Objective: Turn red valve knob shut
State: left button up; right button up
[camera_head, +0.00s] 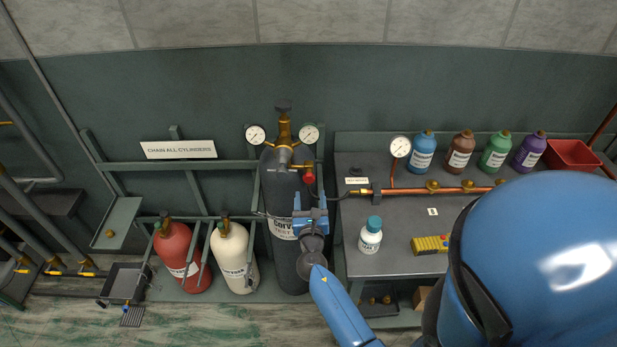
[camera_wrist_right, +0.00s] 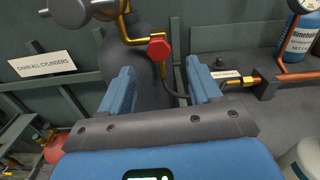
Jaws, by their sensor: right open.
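The red valve knob (camera_head: 309,177) sits on the brass fitting at the upper right of the tall dark grey cylinder (camera_head: 287,190). In the right wrist view the red knob (camera_wrist_right: 159,49) is a hexagonal shape above and between my two fingers. My right gripper (camera_head: 311,205) is in front of the cylinder, below the knob and apart from it. It is open and empty, with its blue fingers (camera_wrist_right: 158,88) spread wide. My left gripper is not in view.
Two round gauges (camera_head: 255,135) flank the cylinder's brass valve. A black hose runs from near the knob to a copper pipe (camera_head: 400,190) over the grey bench. A red cylinder (camera_head: 180,262) and a cream cylinder (camera_head: 232,268) stand left. A white bottle (camera_head: 370,238) stands right of my gripper.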

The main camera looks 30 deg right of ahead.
aim_at(309, 180)
jog(key=x, duration=0.9)
jog(key=shift+w+a, duration=0.15)
jog(key=c, duration=1)
